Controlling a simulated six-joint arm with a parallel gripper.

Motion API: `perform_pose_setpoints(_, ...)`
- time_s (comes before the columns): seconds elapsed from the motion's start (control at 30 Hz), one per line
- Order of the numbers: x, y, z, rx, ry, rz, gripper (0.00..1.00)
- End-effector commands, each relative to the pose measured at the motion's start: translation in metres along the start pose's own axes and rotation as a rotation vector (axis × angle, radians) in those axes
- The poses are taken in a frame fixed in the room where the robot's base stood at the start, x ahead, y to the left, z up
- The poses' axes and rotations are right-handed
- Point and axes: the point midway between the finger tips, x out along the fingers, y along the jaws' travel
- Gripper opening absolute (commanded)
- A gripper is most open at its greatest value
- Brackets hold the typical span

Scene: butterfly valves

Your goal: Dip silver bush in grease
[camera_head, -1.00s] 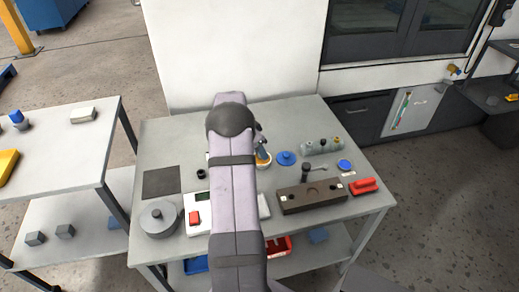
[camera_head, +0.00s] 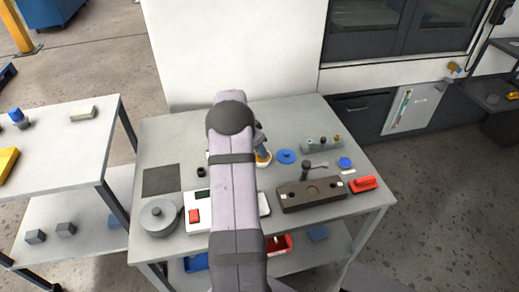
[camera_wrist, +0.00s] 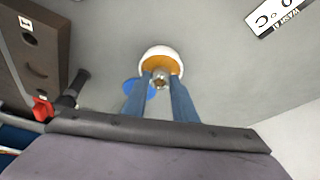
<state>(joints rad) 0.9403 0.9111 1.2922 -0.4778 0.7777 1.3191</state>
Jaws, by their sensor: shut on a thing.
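In the wrist view my gripper (camera_wrist: 160,82) points down at a white cup of orange-brown grease (camera_wrist: 160,55). Its blue fingers are shut on a small silver bush (camera_wrist: 160,81), which shows between the fingertips. The bush appears over the near part of the grease; I cannot tell whether it touches it. In the head view the fingers (camera_head: 262,148) show beside my arm, and the grease cup (camera_head: 263,159) is partly hidden behind them.
A blue disc (camera_head: 286,157) lies right of the cup. A grey round pot (camera_head: 159,218) and a dark mat (camera_head: 161,180) are on the left. My arm hides the table's middle.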

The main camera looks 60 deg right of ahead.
Motion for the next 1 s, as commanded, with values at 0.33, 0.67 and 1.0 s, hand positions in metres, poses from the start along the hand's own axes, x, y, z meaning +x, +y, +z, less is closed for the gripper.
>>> perform_pose_setpoints(0.33, 0.004, -0.0001, 0.0015, 0.0, 0.0, 0.0, 0.07)
perform_pose_setpoints(0.67, 0.0073, -0.0001, 0.0029, 0.0, 0.0, 0.0, 0.07)
perform_pose_setpoints(1.0, 0.0072, -0.0001, 0.0029, 0.0, 0.0, 0.0, 0.07)
